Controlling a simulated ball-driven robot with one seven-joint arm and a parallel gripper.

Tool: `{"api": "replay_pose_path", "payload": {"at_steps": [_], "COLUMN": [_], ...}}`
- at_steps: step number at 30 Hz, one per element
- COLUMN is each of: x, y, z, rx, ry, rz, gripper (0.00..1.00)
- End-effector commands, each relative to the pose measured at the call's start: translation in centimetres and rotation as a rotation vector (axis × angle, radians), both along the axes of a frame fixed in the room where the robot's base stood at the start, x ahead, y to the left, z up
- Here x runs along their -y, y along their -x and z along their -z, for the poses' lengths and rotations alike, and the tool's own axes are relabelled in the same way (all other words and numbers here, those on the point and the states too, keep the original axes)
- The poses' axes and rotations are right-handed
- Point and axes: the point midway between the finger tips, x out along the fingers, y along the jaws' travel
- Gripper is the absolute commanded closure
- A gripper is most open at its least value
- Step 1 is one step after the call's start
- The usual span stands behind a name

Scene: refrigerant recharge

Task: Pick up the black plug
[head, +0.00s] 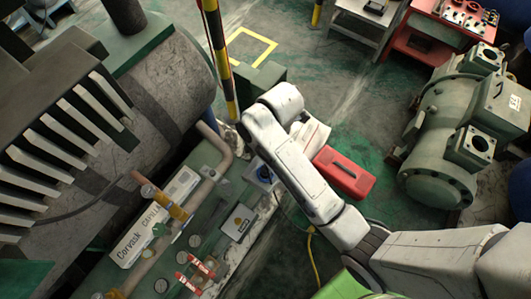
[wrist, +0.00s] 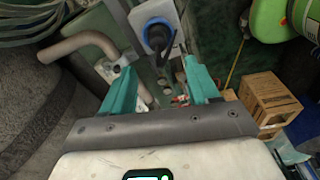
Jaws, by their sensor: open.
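The black plug (wrist: 158,36) shows at the top middle of the wrist view. It sits in a round blue socket on a pale box (wrist: 138,16), with a dark cable curving down from it. My gripper (wrist: 160,72) is open, its two teal fingers spread apart. In the wrist picture the plug lies between and beyond the fingertips, with nothing held.
A bent pipe (wrist: 85,42) runs left of the plug; it also shows in the head view (head: 222,150). A red toolbox (head: 343,172) lies on the floor right of my forearm. A green motor (head: 445,130) stands farther right. A wooden crate (wrist: 268,98) is in the wrist view.

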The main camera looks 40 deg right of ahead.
Motion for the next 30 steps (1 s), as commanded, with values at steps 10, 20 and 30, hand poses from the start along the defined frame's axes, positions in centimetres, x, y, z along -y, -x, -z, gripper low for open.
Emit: {"api": "replay_pose_path", "payload": {"at_steps": [10,20,30], "x": [-0.5,-0.9,-1.3], "y": [0.0,-0.1,-0.2], "z": [4.5,7.4,10.7], "rx": [-0.005,-0.005,-0.002], "ry": [0.0,0.0,-0.001], "rz": [-0.02,-0.018,-0.017], "gripper": [0.4,0.4,0.4]}}
